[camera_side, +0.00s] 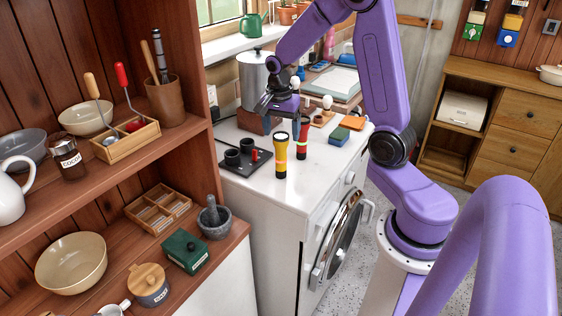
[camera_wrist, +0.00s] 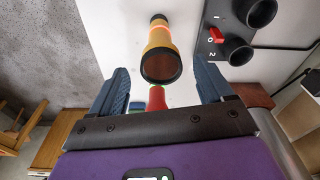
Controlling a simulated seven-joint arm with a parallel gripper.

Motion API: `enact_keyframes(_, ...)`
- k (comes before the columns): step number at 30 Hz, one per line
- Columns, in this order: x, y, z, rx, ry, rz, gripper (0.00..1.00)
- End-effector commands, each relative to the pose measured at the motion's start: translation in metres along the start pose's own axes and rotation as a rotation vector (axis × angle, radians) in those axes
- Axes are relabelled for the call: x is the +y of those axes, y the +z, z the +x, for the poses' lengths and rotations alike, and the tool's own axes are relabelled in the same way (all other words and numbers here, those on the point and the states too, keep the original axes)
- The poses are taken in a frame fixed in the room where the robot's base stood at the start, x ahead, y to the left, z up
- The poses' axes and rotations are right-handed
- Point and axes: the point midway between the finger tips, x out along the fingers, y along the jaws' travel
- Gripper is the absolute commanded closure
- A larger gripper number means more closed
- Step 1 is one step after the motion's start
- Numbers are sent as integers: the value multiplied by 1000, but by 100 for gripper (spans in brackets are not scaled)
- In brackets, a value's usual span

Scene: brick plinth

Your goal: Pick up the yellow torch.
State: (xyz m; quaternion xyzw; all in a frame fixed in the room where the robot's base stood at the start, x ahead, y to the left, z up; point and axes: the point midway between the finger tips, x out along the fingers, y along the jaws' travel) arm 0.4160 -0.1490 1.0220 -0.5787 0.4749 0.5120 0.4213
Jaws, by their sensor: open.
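The yellow torch (camera_side: 281,158) stands upright on the white machine top (camera_side: 320,180), its dark head uppermost. In the wrist view the yellow torch (camera_wrist: 159,42) shows lens-end towards me, between the lines of my two blue fingers. My gripper (camera_side: 283,108) is open and empty, above and a little behind the torch in the side view. In the wrist view my gripper (camera_wrist: 160,68) has its fingers spread wide on either side, apart from the torch. A second, dark torch with a red band (camera_side: 303,138) stands just behind and right of the yellow one.
A black panel (camera_side: 238,168) with two dark cups and a red switch lies left of the torch; it also shows in the wrist view (camera_wrist: 210,48). A green and blue sponge (camera_side: 339,136) and a metal pot (camera_side: 253,78) are farther back. The front right of the top is clear.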

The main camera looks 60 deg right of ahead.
Motion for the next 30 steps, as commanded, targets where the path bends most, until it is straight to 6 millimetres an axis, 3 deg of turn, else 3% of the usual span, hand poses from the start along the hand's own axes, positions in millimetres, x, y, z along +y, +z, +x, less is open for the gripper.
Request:
enact_keyframes(9, -1, 2, 40, -1, 5, -2, 20)
enact_keyframes(19, -2, 2, 46, 0, 1, -1, 20)
enact_keyframes(20, -2, 2, 46, 0, 1, -1, 27)
enact_keyframes(24, -2, 2, 46, 0, 1, -1, 72)
enact_keyframes(27, -2, 2, 46, 0, 1, -1, 100)
enact_keyframes(30, -2, 2, 46, 0, 0, -1, 100)
